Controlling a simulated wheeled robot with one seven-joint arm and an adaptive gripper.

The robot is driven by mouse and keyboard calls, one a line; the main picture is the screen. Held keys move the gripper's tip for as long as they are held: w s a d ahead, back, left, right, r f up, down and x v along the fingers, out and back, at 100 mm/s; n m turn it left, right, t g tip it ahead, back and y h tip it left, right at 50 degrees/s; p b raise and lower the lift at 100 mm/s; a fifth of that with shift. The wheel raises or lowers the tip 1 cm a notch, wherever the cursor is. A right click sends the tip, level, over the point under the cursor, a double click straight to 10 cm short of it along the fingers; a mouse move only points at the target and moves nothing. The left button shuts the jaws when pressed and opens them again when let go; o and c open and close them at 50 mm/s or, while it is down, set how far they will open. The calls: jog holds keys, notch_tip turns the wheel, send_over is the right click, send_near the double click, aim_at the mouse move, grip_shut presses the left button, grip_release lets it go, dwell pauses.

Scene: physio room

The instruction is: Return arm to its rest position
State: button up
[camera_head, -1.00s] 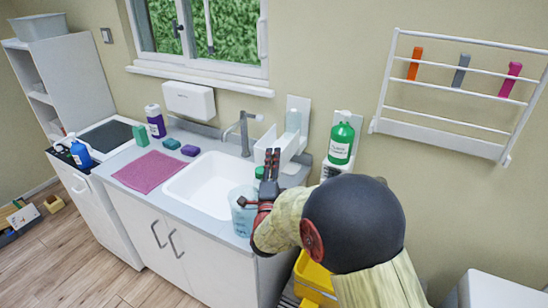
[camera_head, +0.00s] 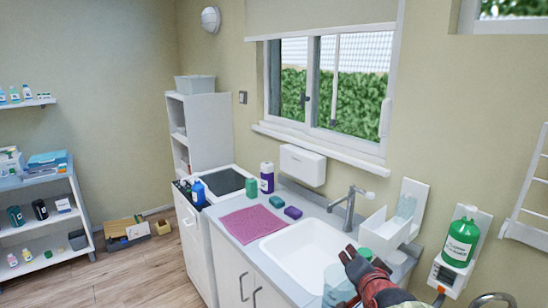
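My gripper (camera_head: 362,260), red and black, shows at the lower right over the front right part of the sink counter. Its fingers look spread apart, with nothing seen held between them. Part of my arm (camera_head: 395,298) runs off the bottom edge. A pale blue see-through container (camera_head: 338,287) stands just left of and below the gripper in the picture, partly covered by it. A small green cap or lid (camera_head: 365,253) shows right behind the fingers. I cannot tell whether the gripper touches either one.
The white sink (camera_head: 300,255) lies left of the gripper, with the tap (camera_head: 348,208) behind. A white wall holder (camera_head: 388,232) and a green bottle (camera_head: 461,238) are close on the right. A pink cloth (camera_head: 252,223) lies on the counter. Wooden floor (camera_head: 140,275) is open at left.

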jog(key=s+f+n+g, duration=0.1)
jog(key=s+n+g, duration=0.1)
jog(key=s, duration=0.7)
jog(key=s+f+n+g, duration=0.2)
jog(key=s+n+g, duration=0.1)
jog(key=s, duration=0.7)
jog(key=s+a+f+n+g, duration=0.1)
jog(key=s+n, duration=0.3)
jog(key=s, duration=0.5)
jog(key=shift+s+f+g, duration=0.15)
jog(key=shift+f+g, duration=0.1)
jog(key=shift+g, duration=0.65)
